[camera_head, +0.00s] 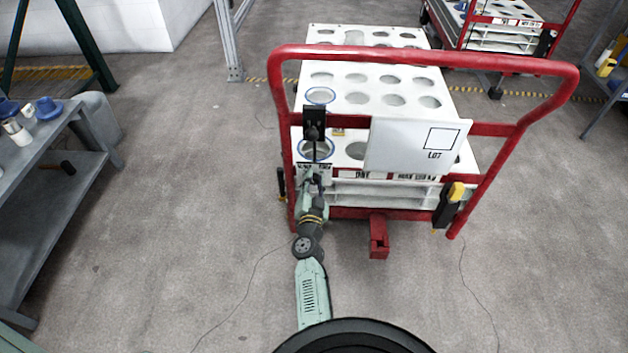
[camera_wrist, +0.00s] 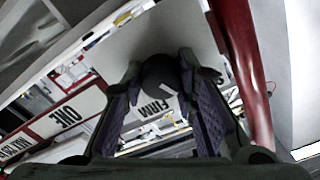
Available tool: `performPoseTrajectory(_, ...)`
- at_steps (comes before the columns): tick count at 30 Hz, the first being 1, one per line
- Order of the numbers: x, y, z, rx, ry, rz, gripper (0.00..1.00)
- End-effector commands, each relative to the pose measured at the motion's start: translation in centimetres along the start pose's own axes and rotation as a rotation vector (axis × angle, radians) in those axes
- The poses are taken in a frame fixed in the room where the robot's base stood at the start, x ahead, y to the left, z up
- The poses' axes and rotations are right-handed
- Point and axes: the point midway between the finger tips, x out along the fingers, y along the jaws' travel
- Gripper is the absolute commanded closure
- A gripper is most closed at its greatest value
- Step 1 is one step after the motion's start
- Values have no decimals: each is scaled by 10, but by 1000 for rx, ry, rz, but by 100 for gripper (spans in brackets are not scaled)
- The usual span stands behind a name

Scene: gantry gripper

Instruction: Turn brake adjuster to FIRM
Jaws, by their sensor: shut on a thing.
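The brake adjuster's dark round knob (camera_wrist: 163,74) sits between the fingers of my gripper (camera_wrist: 165,95) in the wrist view. The purple-padded fingers are closed onto it from both sides. A label reading FIRM (camera_wrist: 151,108) shows just below the knob, with a white mark close to it. I cannot tell which setting the knob points to. In the head view my gripper (camera_head: 314,170) is at the left part of the red-framed cart (camera_head: 288,150), below a black plate (camera_head: 314,122) on its crossbar. The knob is too small to make out there.
A white LOT sign (camera_head: 417,147) hangs right of my gripper. A black and yellow tool (camera_head: 449,204) is on the cart's right side. The white trays (camera_head: 340,60) have round holes. A grey bench (camera_head: 45,190) stands left. Floor between bench and cart is clear.

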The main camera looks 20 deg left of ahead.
Motion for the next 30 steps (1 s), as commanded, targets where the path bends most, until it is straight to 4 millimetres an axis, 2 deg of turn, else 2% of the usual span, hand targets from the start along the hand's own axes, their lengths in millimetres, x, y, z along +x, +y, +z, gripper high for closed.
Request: performPoseTrajectory(30, 1, 0, -1, 943, 2, -4, 100)
